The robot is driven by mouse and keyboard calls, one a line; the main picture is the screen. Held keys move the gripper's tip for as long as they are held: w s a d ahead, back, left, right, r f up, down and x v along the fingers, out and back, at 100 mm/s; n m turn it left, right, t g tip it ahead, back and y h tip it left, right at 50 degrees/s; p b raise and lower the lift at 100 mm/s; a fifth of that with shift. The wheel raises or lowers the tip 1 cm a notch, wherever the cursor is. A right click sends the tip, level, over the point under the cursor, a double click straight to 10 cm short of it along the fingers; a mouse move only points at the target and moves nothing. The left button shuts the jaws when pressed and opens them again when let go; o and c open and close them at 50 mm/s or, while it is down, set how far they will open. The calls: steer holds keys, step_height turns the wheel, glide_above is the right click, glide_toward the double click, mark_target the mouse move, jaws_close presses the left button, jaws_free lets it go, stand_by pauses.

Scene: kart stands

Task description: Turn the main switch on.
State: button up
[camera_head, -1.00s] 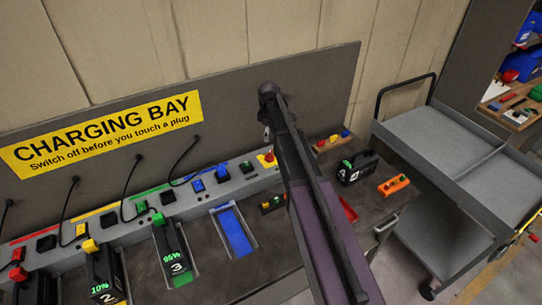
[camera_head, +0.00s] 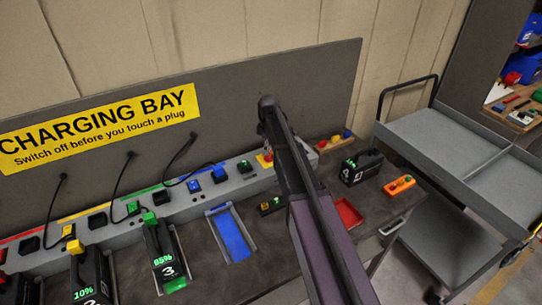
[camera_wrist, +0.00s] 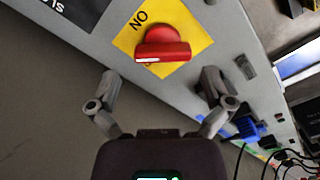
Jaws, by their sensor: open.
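The main switch (camera_wrist: 162,46) is a red rotary handle on a yellow plate (camera_wrist: 180,22) fixed to a grey panel. Its handle lies roughly across the wrist picture, with a white mark at its left end. The word ON shows upside down on the plate; a second label is mostly hidden by the handle. My gripper (camera_wrist: 161,84) is open and empty, its fingers apart just below the handle and not visibly touching it. In the head view the switch plate (camera_head: 264,161) shows beside my arm, which partly hides it.
Charging batteries (camera_head: 165,252), coloured plugs and hanging cables line the bench to the left. A blue slot (camera_head: 234,236) is empty. A black battery (camera_head: 360,166), a red tray (camera_head: 348,213) and an orange button box (camera_head: 400,185) lie right of my arm. A grey cart (camera_head: 430,130) stands further right.

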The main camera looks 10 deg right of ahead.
steer(key=shift+f+b, duration=0.85)
steer(key=shift+f, duration=0.3)
